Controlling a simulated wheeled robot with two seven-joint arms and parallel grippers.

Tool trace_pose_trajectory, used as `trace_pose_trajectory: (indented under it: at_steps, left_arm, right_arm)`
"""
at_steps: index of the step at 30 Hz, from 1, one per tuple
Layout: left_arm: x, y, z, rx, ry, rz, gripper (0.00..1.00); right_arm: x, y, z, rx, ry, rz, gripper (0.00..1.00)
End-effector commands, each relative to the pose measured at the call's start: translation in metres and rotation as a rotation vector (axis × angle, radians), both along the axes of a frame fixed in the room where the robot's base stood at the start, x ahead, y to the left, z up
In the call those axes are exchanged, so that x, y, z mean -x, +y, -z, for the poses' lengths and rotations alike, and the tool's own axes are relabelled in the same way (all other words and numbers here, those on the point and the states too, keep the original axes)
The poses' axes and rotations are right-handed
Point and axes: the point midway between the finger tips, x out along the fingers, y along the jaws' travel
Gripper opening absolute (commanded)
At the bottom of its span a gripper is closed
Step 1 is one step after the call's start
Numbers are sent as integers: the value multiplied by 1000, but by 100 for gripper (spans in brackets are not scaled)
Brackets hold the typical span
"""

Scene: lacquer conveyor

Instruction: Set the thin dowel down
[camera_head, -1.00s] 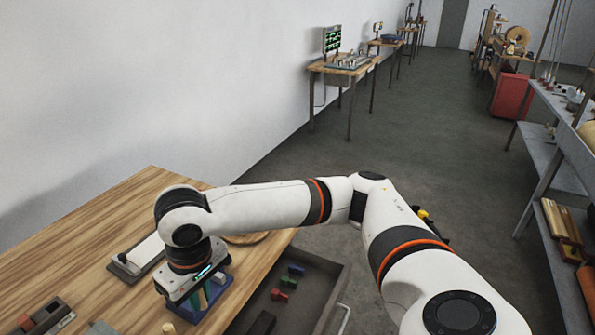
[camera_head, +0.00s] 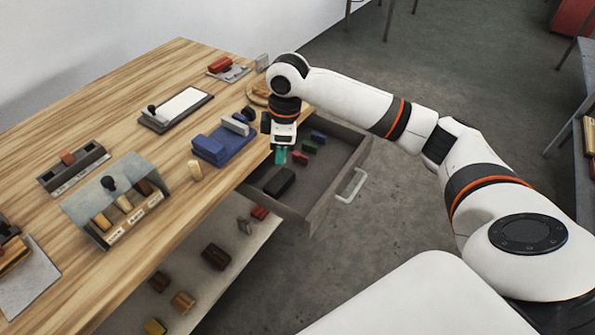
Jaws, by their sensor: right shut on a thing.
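My right gripper (camera_head: 280,156) points down above the open drawer, close to the table's front edge. It is shut on the thin dowel, which is too small and too covered by the jaws to make out clearly; only teal parts show at the tips. A blue stand (camera_head: 225,147) with a pale piece on it is on the table, left of the gripper. My left gripper is not in view.
The drawer (camera_head: 318,204) holds small red, green and blue pieces and a black block (camera_head: 280,182). A stamp rack (camera_head: 118,205), a white pad (camera_head: 177,108) and a grey tray (camera_head: 73,167) lie on the wooden table (camera_head: 120,95). A lower shelf (camera_head: 190,285) carries several blocks.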

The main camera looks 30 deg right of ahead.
Motion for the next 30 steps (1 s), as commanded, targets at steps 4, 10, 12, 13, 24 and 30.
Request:
trace_pose_trajectory:
  at_steps: [4, 10, 12, 13, 24, 30]
  left_arm:
    - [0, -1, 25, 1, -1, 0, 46]
    - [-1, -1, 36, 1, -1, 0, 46]
    - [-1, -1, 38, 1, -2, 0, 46]
    - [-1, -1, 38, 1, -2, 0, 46]
    - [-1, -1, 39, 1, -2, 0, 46]
    - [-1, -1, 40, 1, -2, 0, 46]
  right_arm:
    - [-10, -24, 44, -5, 4, -186, 0]
    - [-15, -44, 71, -9, 1, -354, 0]
    - [-15, -48, 76, -10, 2, -382, 0]
    - [-16, -48, 79, -10, 2, -390, 0]
    - [-16, -49, 129, -11, 1, -404, 0]
    - [-15, -49, 161, -10, 1, -403, 0]
